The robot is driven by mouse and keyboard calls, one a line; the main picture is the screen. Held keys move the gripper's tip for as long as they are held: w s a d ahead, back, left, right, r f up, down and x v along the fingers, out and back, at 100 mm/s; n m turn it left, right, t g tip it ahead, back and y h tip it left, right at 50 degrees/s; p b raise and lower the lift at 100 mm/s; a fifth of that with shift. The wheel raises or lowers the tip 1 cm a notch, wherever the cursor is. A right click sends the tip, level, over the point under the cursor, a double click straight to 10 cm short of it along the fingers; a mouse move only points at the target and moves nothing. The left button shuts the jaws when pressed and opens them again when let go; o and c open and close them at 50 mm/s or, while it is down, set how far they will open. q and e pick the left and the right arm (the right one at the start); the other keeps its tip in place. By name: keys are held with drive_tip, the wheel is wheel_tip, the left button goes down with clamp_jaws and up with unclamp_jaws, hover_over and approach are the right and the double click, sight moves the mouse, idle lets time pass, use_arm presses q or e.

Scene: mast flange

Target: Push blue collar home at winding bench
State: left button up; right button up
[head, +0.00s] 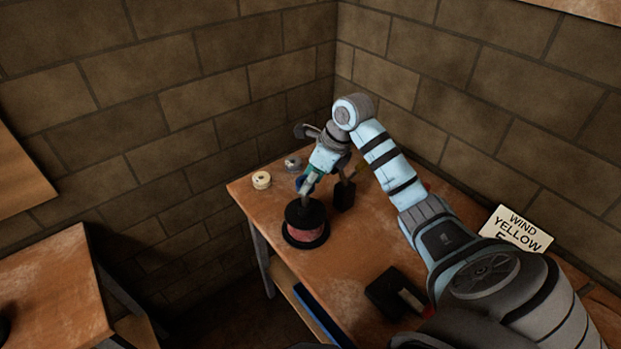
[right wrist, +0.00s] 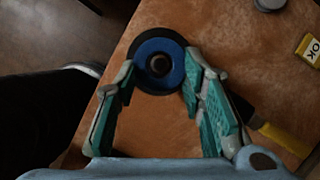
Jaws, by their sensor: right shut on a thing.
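The blue collar (right wrist: 147,48) is a ring between the fingertips of my right gripper (right wrist: 161,62) in the right wrist view. A round post end shows in its hole, with a black disc behind it. In the head view, my right gripper (head: 306,182) is shut on the collar (head: 301,184), high above the spool's flange. The spool (head: 306,232) has black flanges and a reddish winding and stands near the bench's left edge. A grey post (head: 307,196) rises from it to the collar. The fingers hide part of the collar. My left gripper is out of view.
Brick walls stand behind.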

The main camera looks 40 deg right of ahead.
drive_tip(key=shift+f+b, duration=2.25)
drive_tip(key=shift+f, duration=0.65)
drive_tip(key=o, duration=1.2)
drive_tip(key=v, duration=1.2)
drive_tip(key=shift+s, duration=0.1)
